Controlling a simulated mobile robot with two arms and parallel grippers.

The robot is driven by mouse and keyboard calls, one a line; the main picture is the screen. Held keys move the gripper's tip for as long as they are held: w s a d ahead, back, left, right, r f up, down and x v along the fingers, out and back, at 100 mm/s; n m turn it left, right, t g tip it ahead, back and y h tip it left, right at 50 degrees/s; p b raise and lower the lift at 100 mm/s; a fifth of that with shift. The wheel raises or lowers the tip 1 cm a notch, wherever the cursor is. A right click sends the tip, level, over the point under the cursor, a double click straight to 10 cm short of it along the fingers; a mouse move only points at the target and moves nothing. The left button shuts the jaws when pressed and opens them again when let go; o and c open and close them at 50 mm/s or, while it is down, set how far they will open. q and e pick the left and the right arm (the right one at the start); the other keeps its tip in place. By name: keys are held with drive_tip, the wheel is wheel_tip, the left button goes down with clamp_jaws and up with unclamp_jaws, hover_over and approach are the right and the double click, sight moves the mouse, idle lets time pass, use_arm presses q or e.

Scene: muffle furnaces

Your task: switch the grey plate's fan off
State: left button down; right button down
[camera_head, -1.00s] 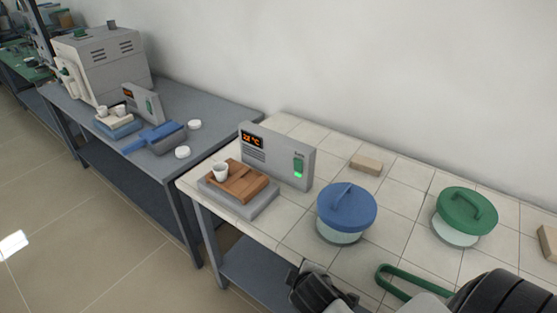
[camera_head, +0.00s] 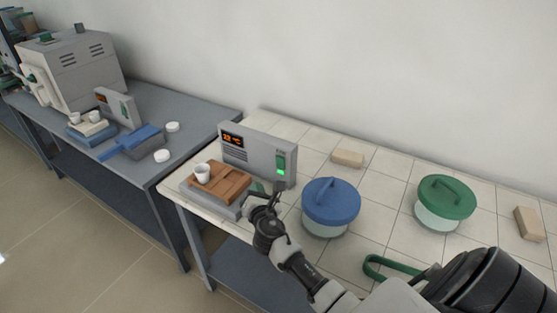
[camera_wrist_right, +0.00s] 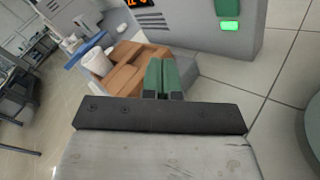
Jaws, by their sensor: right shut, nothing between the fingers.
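The grey plate (camera_head: 232,212) lies on the tiled bench, with a grey upright panel (camera_head: 250,155) behind it. The panel carries an orange lit display (camera_head: 233,139) and, near its right end, a green switch (camera_head: 281,163) whose lower part glows bright green. In the right wrist view the lit part of the switch (camera_wrist_right: 230,26) shows at the top right. My right gripper (camera_head: 277,187) is shut and empty, in front of the panel and below the switch, apart from it. Its green fingers (camera_wrist_right: 162,76) point toward the panel's foot. My left gripper is out of view.
Brown blocks (camera_head: 221,183) and a white cup (camera_head: 202,172) sit on the grey plate. A blue-lidded jar (camera_head: 331,202) stands close to the right of my gripper, a green-lidded jar (camera_head: 446,199) farther right. A similar blue plate unit (camera_head: 119,105) stands on the left table (camera_head: 185,140).

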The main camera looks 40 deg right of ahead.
sight(280, 163)
drive_tip(key=w+d+r, duration=0.1)
drive_tip(key=w+d, duration=0.2)
drive_tip(key=d, duration=0.5)
drive_tip(key=shift+w, duration=0.2)
drive_tip(key=shift+d, duration=0.1)
idle(2.1)
drive_tip(key=shift+w+d+r, duration=0.1)
drive_tip(key=shift+w+d, duration=0.05)
drive_tip(key=shift+d, duration=0.15)
drive_tip(key=shift+w+d, duration=0.1)
drive_tip(key=shift+d, duration=0.2)
idle(0.7)
drive_tip(key=shift+a, duration=0.1)
drive_tip(key=shift+s+a, duration=0.3)
drive_tip(key=shift+a, duration=0.35)
